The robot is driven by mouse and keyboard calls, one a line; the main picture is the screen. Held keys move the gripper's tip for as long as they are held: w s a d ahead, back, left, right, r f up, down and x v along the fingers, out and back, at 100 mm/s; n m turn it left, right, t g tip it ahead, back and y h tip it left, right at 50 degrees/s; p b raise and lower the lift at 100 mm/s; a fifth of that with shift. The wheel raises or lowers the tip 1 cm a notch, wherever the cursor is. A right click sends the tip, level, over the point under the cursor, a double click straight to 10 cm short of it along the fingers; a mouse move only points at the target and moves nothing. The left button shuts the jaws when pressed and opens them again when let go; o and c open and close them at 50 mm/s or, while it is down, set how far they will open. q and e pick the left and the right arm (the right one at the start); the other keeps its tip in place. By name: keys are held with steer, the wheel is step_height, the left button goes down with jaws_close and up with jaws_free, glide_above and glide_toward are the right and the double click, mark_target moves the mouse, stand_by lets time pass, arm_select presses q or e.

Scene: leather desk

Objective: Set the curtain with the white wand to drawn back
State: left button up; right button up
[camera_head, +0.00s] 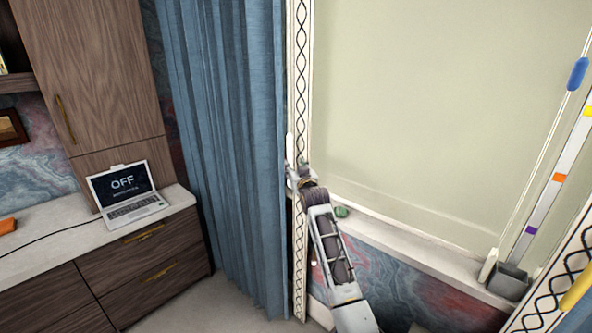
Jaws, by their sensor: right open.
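The blue curtain (222,130) hangs in folds at the left of the window, bunched to a fairly narrow width. My right gripper (296,174) is at the curtain's right edge, in front of the patterned window trim (300,60). It is open, though its fingers are small and partly hidden by its own wrist. A short whitish upright piece shows beside it at the curtain edge; I cannot tell whether this is the white wand or a finger. No other white wand is clear. My left gripper is not in view.
A pale shade (430,110) covers the window. A blue pull (577,74) and a colour-marked strip (545,200) are at the right. A small green object (341,212) lies on the sill. A laptop (125,190) reading OFF stands on the left cabinet.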

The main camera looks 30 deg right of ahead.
steer(key=shift+s+a, duration=0.1)
steer(key=shift+s, duration=0.3)
steer(key=shift+r, duration=0.15)
stand_by(0.4)
